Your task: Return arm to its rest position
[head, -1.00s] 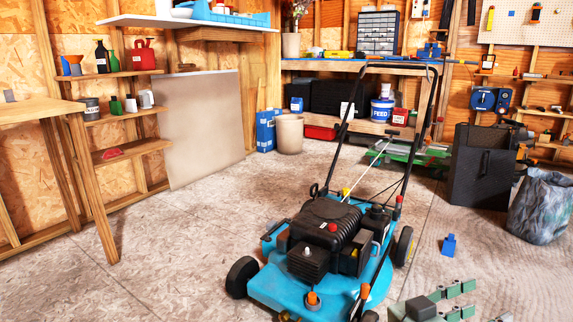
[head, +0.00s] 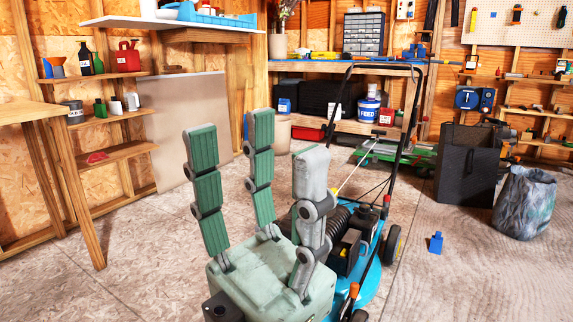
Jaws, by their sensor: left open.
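My left gripper (head: 255,140) stands large in the lower middle of the head view, its three green-grey fingers pointing up. The fingers are spread apart and nothing is between them, so it is open and empty. Its blocky palm (head: 262,278) is at the bottom of the picture. The blue lawn mower (head: 373,275) is behind it, and the gripper hides much of the mower's left side and engine. I cannot tell the gap between gripper and mower. My right gripper is not in view.
A wooden table (head: 30,112) stands at the left. A black bin (head: 468,165), a crumpled grey bag (head: 525,202) and a small blue bottle (head: 436,243) are on the right. A workbench (head: 300,66) runs along the back. The floor at lower left and lower right is mostly clear.

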